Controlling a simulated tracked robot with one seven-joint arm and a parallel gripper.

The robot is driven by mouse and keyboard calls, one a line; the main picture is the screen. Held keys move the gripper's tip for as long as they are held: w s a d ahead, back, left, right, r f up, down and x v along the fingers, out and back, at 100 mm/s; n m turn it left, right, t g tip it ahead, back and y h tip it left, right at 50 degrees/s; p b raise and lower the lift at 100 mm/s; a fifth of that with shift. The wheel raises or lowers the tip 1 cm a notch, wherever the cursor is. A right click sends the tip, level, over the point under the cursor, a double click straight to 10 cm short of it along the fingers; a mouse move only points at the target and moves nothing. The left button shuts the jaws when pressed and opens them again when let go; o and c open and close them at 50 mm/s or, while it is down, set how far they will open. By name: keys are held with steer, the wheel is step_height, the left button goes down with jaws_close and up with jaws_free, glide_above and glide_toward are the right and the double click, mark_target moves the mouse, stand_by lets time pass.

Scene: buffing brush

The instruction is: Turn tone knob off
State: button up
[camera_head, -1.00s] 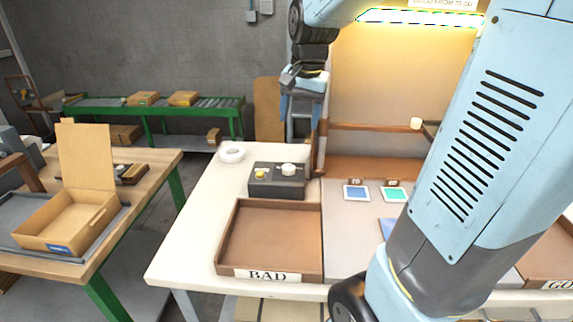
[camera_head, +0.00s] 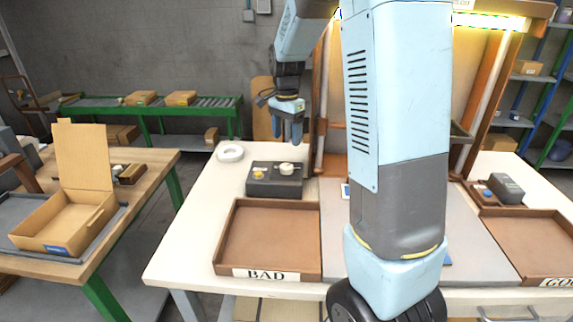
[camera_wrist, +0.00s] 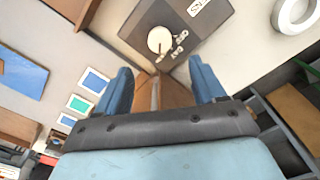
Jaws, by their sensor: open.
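The dark grey control box (camera_head: 262,186) stands on the white table behind the BAD tray. My gripper (camera_head: 289,130) is above and behind the box, fingers pointing down, open and empty. In the wrist view the fingers (camera_wrist: 160,88) are wide apart and clear of the knob.
A white tape roll (camera_head: 230,153) lies left of the box. The brown BAD tray (camera_head: 227,236) is in front of it. A wooden post (camera_head: 320,150) rises just right of my gripper. My own arm hides the table's middle.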

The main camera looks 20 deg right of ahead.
mark_target(286, 166)
step_height(286, 166, down, 11)
steer(key=shift+r, duration=0.1)
stand_by(0.3)
steer(key=c, duration=1.1)
